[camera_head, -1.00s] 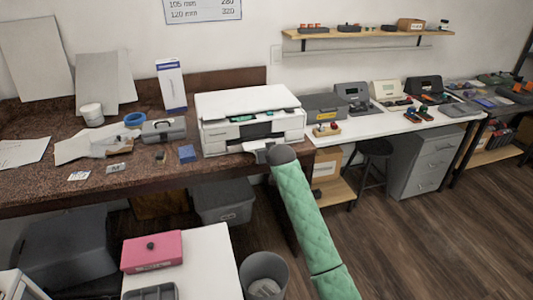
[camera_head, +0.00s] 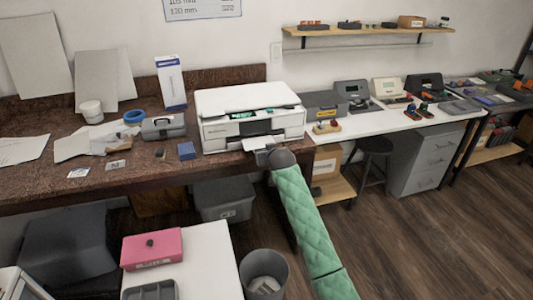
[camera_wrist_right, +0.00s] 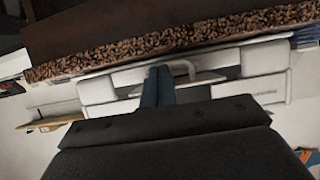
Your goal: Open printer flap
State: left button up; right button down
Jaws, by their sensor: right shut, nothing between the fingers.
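The white printer (camera_head: 222,101) stands on the dark speckled counter, its lid down. A dark slot and a pale flap or tray (camera_head: 256,143) show low on its front. My right gripper (camera_head: 262,156) is at this lower front, by the counter edge; its fingertips are hard to make out there. In the right wrist view the dark fingers (camera_wrist_right: 158,84) are together and empty, pointing at the printer's white front (camera_wrist_right: 260,75). A pale curved edge (camera_wrist_right: 187,68) shows beside their tips; I cannot tell whether they touch it. My left gripper is not in view.
The counter edge (camera_wrist_right: 160,55) runs close to the fingers. A grey box (camera_head: 163,127) and a small blue box (camera_head: 187,151) sit left of the printer. A white side table (camera_head: 400,122) with devices adjoins on the right. Bins stand below.

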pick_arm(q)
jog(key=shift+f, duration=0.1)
pick_arm(e)
jog(key=shift+s+f, duration=0.1)
jog(key=shift+s, duration=0.05)
